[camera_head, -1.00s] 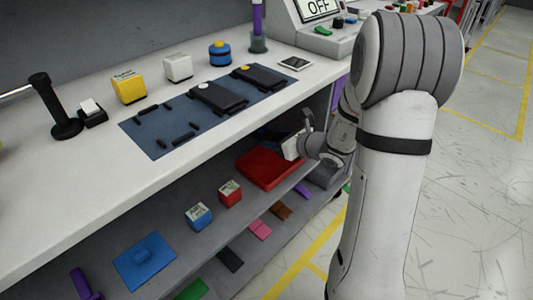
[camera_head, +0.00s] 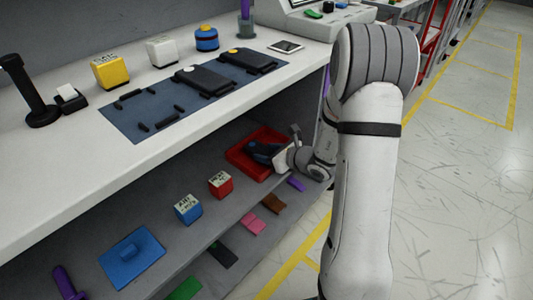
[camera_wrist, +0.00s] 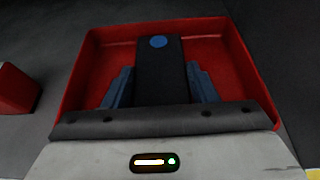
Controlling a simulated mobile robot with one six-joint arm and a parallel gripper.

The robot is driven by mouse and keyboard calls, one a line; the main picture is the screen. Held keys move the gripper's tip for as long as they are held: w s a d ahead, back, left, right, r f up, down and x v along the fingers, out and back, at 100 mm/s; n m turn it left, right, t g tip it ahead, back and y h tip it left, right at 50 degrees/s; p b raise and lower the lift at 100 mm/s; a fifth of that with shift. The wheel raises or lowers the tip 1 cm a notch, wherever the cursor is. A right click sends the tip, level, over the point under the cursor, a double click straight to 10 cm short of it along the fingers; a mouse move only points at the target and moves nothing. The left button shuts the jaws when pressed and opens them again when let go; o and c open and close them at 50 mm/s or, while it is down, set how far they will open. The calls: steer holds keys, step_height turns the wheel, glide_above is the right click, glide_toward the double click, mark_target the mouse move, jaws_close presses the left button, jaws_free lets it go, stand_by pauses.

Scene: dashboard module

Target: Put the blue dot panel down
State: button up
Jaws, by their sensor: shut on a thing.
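The blue dot panel (camera_wrist: 160,78) is a dark slab with a round blue dot near its far end. My gripper (camera_wrist: 161,88) has a blue-grey finger on each side of the panel and is shut on it. The panel is over the red tray (camera_wrist: 222,60), inside its outline in the wrist view. Whether it touches the tray floor I cannot tell. In the head view my gripper (camera_head: 268,152) reaches in under the worktop to the red tray (camera_head: 238,158) on the shelf. The panel is hard to make out there.
Red (camera_head: 220,184) and blue (camera_head: 188,209) cubes stand on the shelf left of the tray. The worktop edge overhangs the shelf. On the worktop a blue-grey mat (camera_head: 130,125) bears two dark panels, one with a white dot (camera_head: 189,70) and one with a yellow dot.

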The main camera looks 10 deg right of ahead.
steer(key=shift+f, duration=0.2)
steer(key=o, duration=1.1)
steer(key=shift+c, duration=0.2)
steer(key=shift+r, duration=0.15)
